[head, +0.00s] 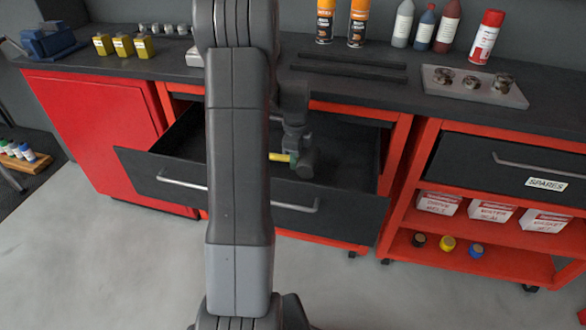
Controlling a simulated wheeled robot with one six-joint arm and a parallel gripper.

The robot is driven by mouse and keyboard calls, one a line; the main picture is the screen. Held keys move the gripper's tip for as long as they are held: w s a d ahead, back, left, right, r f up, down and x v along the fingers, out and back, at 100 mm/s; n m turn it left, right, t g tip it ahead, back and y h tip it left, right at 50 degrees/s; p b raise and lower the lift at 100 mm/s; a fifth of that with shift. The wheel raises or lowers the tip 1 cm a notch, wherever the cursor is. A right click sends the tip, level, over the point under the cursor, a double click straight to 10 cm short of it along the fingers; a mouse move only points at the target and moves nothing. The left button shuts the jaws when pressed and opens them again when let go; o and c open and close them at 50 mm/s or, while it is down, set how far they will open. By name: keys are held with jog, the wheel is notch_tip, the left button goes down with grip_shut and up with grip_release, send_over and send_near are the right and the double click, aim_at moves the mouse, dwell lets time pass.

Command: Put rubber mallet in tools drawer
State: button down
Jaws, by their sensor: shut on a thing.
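The rubber mallet shows in the head view as a short yellow handle piece (279,157) beside a dark head end that blends with my gripper. My gripper (299,152) is shut on the mallet and points down over the open drawer (345,209). I cannot tell whether the mallet touches the drawer floor.
The dark worktop (410,93) above holds spray cans (357,22), bottles (448,27) and a grey tray of metal parts (476,85). A shut drawer labelled SPARES (505,168) is at right, above red shelves with white boxes (490,212). A blue vise (47,40) sits far left.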

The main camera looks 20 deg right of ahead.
aim_at(295, 175)
jog(key=shift+f+b, duration=0.3)
jog(key=shift+f, duration=1.5)
jog(key=shift+f, duration=0.2)
jog(key=c, duration=1.3)
grip_release()
jog(key=shift+o, duration=0.2)
jog(key=shift+r, duration=0.1)
notch_tip(295, 175, up, 12)
jog(key=shift+r+p, duration=0.1)
jog(key=shift+p, duration=0.85)
